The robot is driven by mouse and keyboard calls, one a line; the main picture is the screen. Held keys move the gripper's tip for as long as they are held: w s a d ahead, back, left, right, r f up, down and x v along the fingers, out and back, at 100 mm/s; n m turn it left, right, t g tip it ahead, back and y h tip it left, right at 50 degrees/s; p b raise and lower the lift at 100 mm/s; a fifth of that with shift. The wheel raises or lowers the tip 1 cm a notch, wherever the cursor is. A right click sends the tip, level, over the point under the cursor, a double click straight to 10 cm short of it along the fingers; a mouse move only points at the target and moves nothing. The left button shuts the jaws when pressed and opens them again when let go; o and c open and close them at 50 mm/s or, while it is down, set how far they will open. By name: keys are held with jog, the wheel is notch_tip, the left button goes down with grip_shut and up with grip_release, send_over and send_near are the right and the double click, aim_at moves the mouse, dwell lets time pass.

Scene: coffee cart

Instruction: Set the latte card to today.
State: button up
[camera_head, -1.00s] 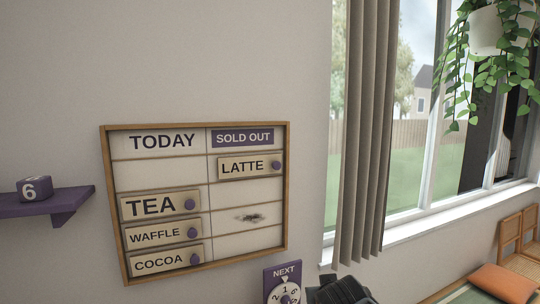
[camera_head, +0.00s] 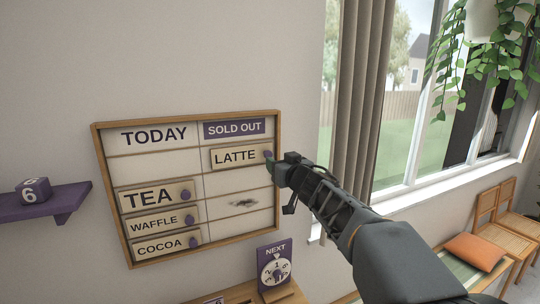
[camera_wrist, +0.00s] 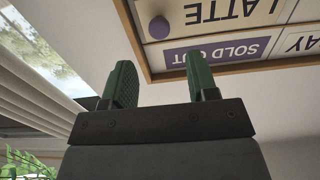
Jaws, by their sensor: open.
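The latte card (camera_head: 234,157) is a cream plate with a purple knob (camera_head: 268,154) at its right end. It sits in the top row under the SOLD OUT heading of the wooden-framed board (camera_head: 278,200). The top row under TODAY (camera_head: 152,168) is empty. My gripper (camera_head: 281,166) is at the board's right edge, close to the knob; I cannot tell whether it touches. In the wrist view my gripper (camera_wrist: 161,76) has its two green fingers apart with nothing between them. The latte card (camera_wrist: 235,10) shows upside down beyond them, its knob (camera_wrist: 158,28) between their directions.
The tea (camera_head: 150,197), waffle (camera_head: 153,225) and cocoa (camera_head: 158,245) cards fill the lower TODAY rows. A dark smudge (camera_head: 243,203) marks the SOLD OUT side. A purple shelf (camera_head: 50,205) with a number cube is left, a NEXT dial (camera_head: 276,268) below, a curtain (camera_head: 352,90) right.

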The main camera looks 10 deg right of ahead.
aim_at(269, 154)
jog(key=w, duration=0.2)
jog(key=w+a, duration=0.1)
jog(key=w, duration=0.4)
jog(key=shift+w+a+p, duration=0.25)
jog(key=shift+w+p, duration=0.1)
jog(key=shift+p, duration=0.05)
grip_shut()
